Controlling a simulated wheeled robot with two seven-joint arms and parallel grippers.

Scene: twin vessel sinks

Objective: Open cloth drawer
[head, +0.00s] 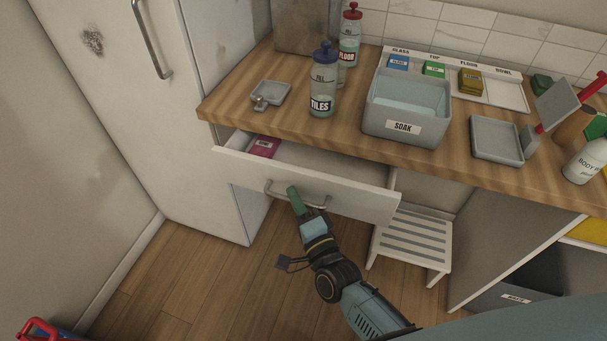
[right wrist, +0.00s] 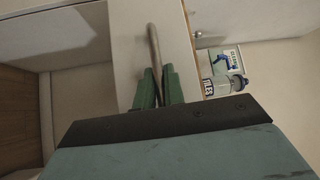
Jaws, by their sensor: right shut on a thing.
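The white cloth drawer (head: 345,196) under the wooden counter stands pulled out. A folded pink cloth (head: 264,147) with a label lies inside at its left end. The drawer front carries a metal bar handle (head: 318,205). My left gripper is not in view.
On the counter (head: 230,105) stand a TILES bottle (head: 323,85), a FLOOR bottle (head: 349,45), a grey SOAK basin (head: 405,110) and a small grey dish (head: 270,93). A white slatted stool (head: 413,240) stands below right of the drawer. A tall white cabinet (head: 190,90) is at left.

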